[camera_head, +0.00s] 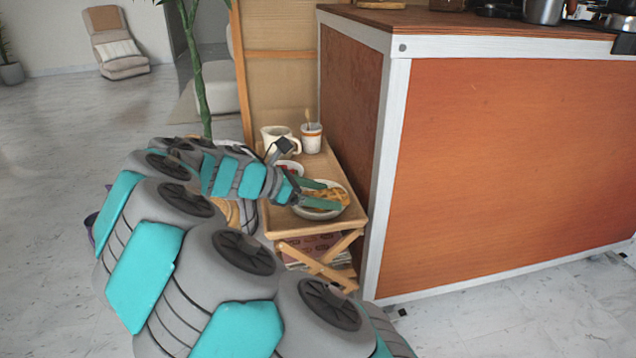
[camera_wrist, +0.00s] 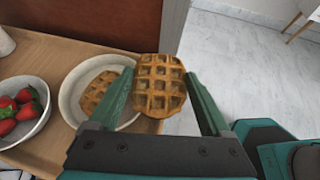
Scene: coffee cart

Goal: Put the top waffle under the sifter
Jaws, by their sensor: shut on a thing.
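A golden waffle (camera_wrist: 159,84) is between the two green fingers of my gripper (camera_wrist: 160,88) in the wrist view. It appears held above the right edge of a white plate (camera_wrist: 126,60). Another waffle (camera_wrist: 97,92) lies on that plate, partly hidden by the left finger. In the head view my gripper (camera_head: 318,194) is at the plate (camera_head: 318,214) on a small wooden side table, with waffle (camera_head: 330,194) showing between the fingers. The two waffles are hard to separate there. I cannot make out a sifter in either view.
A bowl of strawberries (camera_wrist: 22,113) stands left of the plate. A white pitcher (camera_head: 278,137) and a cup (camera_head: 311,138) stand at the back of the side table (camera_head: 278,222). The orange cart (camera_head: 510,160) rises close on the right. Open floor lies left.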

